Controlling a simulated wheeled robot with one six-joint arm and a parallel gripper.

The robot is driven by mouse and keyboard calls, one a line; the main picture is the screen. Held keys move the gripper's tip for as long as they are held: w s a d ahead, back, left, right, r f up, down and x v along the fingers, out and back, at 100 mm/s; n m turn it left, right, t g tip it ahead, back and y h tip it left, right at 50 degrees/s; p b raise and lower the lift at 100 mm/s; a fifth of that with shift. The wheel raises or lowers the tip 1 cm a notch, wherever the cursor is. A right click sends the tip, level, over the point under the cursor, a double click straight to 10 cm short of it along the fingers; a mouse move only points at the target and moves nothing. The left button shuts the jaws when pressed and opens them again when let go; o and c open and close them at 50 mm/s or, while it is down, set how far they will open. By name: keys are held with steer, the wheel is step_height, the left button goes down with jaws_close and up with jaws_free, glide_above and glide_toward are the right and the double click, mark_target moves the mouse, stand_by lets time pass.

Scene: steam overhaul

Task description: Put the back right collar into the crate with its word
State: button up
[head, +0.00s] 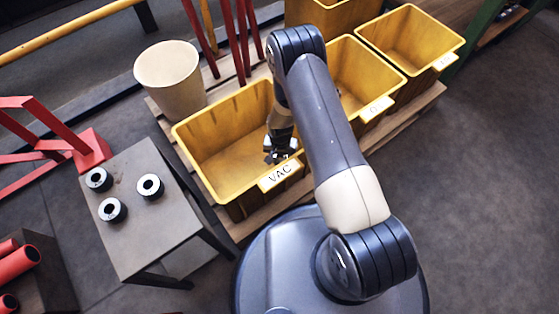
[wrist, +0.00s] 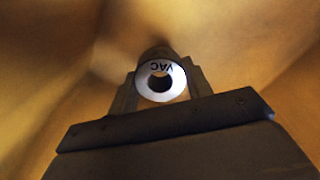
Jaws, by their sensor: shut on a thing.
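My gripper (head: 282,150) reaches down into the yellow crate labelled VAC (head: 190,152), near its label side. In the wrist view it is shut on a collar (wrist: 147,88), a dark ring with a white end face that bears the word VAC, upside down in that view. The blurred yellow walls of the crate fill the background there. In the head view the held collar is hard to make out at the dark gripper. I cannot tell whether it touches the crate floor. The visible part of the crate is empty.
Several more yellow crates, such as one at right (head: 410,38), stand on a wooden pallet (head: 425,103). A grey table (head: 160,230) at left holds three dark collars with white faces (head: 151,186). A cream bin (head: 172,82) and red bars (head: 228,40) stand behind the VAC crate.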

mark_target(280, 161)
steer(key=shift+f+b, duration=0.35)
steer(key=shift+f, duration=1.05)
steer(key=shift+f, duration=0.1)
steer(key=shift+f+b, duration=0.2)
steer(key=shift+b, duration=0.2)
steer(key=o, duration=1.4)
steer(key=shift+o, duration=0.2)
steer(key=shift+r+p, duration=0.45)
steer(key=shift+p, duration=0.05)
step_height(280, 161, up, 12)
steer(key=p, duration=0.4)
steer(key=shift+f, duration=0.2)
